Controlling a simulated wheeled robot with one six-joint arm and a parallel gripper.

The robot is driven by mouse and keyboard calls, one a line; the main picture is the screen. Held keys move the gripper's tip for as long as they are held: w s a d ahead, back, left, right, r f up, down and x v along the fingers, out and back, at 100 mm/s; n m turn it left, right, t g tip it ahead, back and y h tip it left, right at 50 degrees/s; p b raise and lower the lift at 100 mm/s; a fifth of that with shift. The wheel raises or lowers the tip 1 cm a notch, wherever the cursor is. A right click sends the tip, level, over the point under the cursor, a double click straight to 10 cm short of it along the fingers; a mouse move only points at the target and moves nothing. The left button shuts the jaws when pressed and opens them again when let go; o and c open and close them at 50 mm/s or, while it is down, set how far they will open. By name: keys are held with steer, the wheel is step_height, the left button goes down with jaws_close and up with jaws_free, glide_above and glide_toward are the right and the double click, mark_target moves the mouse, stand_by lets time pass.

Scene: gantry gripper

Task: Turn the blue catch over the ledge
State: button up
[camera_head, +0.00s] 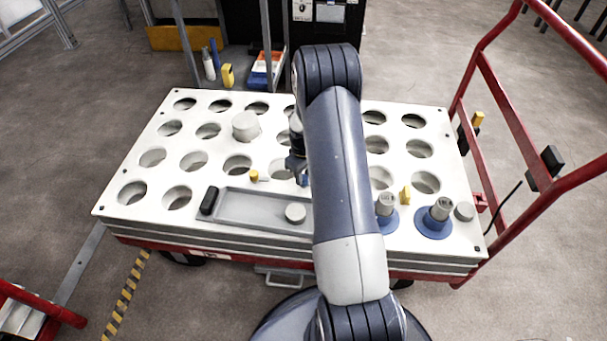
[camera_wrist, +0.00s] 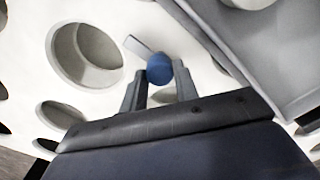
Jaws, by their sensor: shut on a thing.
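The blue catch shows in the wrist view as a round blue knob (camera_wrist: 159,69) on the white panel. My gripper (camera_wrist: 160,80) is shut on it, with one dark finger at each side. A short pale grey bar (camera_wrist: 138,46) reaches from behind the knob to the upper left. I cannot tell whether this bar is part of the catch or the ledge. In the head view my gripper (camera_head: 298,167) points down at the panel, left of my arm. A small bit of blue (camera_head: 305,180) shows under it; my arm hides much around it.
The white panel (camera_head: 222,150) on the red cart has rows of round holes. A grey tray (camera_head: 250,206) lies at the front, and a small yellow piece (camera_head: 254,176) stands behind it. Grey cylinders on blue bases (camera_head: 433,226) stand right of my arm. A red handrail (camera_head: 540,90) rises at the right.

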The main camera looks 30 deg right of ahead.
steer(key=m, duration=0.4)
steer(key=shift+m, duration=0.4)
steer(key=m, duration=0.8)
steer(key=shift+m, duration=2.3)
steer(key=o, duration=1)
steer(key=shift+c, duration=0.2)
steer(key=shift+r, duration=0.1)
